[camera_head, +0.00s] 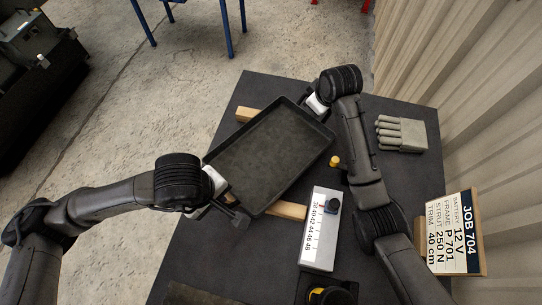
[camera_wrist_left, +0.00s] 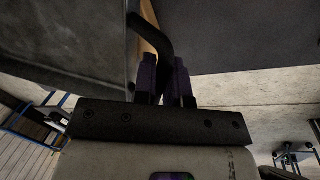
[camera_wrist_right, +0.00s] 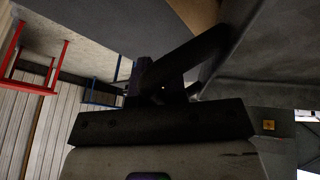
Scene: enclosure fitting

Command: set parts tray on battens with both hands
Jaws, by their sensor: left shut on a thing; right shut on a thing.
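The parts tray (camera_head: 270,155) is a dark, shallow, empty rectangular tray, seen at a slant over the dark table in the head view. My left gripper (camera_head: 222,200) is shut on the tray's near-left end; the left wrist view shows its fingers (camera_wrist_left: 167,85) around a dark curved handle. My right gripper (camera_head: 314,103) is shut on the far-right end; its fingers (camera_wrist_right: 160,80) also show in the right wrist view. Two wooden battens show from under the tray, one at the far left (camera_head: 246,114) and one at the near side (camera_head: 291,210). Whether the tray touches them is unclear.
On the table (camera_head: 400,165) are a white scale block (camera_head: 319,245) with a dark knob, a yellow peg (camera_head: 335,161), a grey block with several rods (camera_head: 402,133) and a yellow-black item (camera_head: 330,294). A JOB 704 sign (camera_head: 453,233) stands at right, near a corrugated wall.

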